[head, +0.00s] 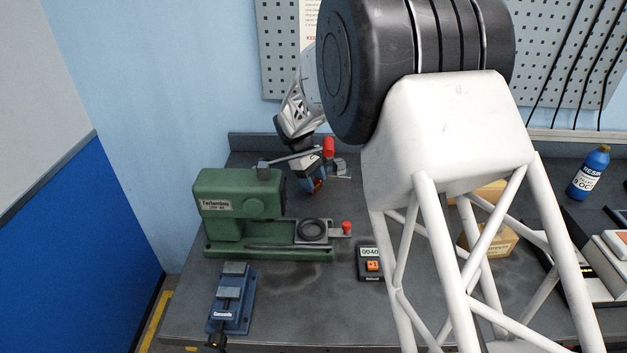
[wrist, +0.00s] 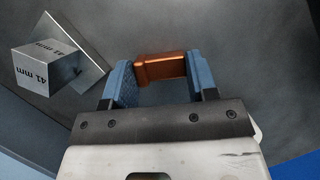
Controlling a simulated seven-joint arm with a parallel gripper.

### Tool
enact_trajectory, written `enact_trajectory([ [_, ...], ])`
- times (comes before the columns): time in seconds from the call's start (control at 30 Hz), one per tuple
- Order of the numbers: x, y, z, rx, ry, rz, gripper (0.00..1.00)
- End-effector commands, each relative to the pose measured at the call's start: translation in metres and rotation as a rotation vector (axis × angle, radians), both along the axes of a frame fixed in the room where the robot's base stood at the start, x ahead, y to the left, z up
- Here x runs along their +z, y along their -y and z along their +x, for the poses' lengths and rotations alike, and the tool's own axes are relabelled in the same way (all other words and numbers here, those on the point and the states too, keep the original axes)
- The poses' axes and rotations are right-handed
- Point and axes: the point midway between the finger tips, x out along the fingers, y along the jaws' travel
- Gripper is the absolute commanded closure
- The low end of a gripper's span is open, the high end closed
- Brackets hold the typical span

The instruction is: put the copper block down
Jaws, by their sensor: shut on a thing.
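The copper block (wrist: 162,67) is an orange-brown metal piece between the two blue finger pads of my gripper (wrist: 160,78) in the wrist view. My gripper is shut on it. Grey bench surface shows beyond the block; I cannot tell whether the block touches it. In the head view my gripper (head: 314,185) is behind the green machine, low over the back of the bench (head: 290,285). A small part of the copper block (head: 318,184) shows there, mostly hidden by the fingers.
A steel block marked "41 mm" (wrist: 48,65) stands on a plate beside my gripper. The green machine (head: 240,205) with its red-tipped lever is in front. A blue vise (head: 232,298), a small counter box (head: 370,264) and a resin bottle (head: 589,172) are also on the bench.

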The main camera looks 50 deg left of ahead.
Motion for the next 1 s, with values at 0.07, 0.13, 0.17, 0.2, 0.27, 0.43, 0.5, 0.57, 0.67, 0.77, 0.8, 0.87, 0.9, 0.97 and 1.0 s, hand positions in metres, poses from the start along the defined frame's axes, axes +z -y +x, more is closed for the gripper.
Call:
enact_trajectory([
  [0.07,0.000,0.000,0.000,0.000,0.000,0.000,0.79],
  [0.13,0.000,0.000,-0.001,0.000,0.000,0.000,0.79],
  [0.17,0.000,-0.001,-0.002,0.000,0.000,0.000,0.79],
  [0.2,0.000,-0.001,-0.003,0.001,0.000,0.000,0.79],
  [0.27,0.000,-0.002,-0.005,0.001,0.000,0.000,0.79],
  [0.43,0.000,-0.004,-0.013,0.001,0.000,0.000,0.79],
  [0.5,0.000,-0.005,-0.017,0.001,0.000,0.000,0.79],
  [0.57,0.000,-0.005,-0.019,0.001,0.000,0.000,0.79],
  [0.67,0.000,-0.006,-0.022,0.000,0.000,-0.001,0.79],
  [0.77,0.000,-0.006,-0.023,0.000,0.000,-0.001,0.79],
  [0.8,0.000,-0.006,-0.023,0.000,0.000,-0.001,0.79],
  [0.87,0.000,-0.006,-0.023,0.000,0.000,-0.001,0.79],
  [0.9,0.000,-0.006,-0.023,0.000,0.000,-0.001,0.79],
  [0.97,0.000,-0.006,-0.023,0.000,0.000,0.000,0.79],
  [1.0,0.000,-0.006,-0.023,0.000,0.000,0.000,0.79],
])
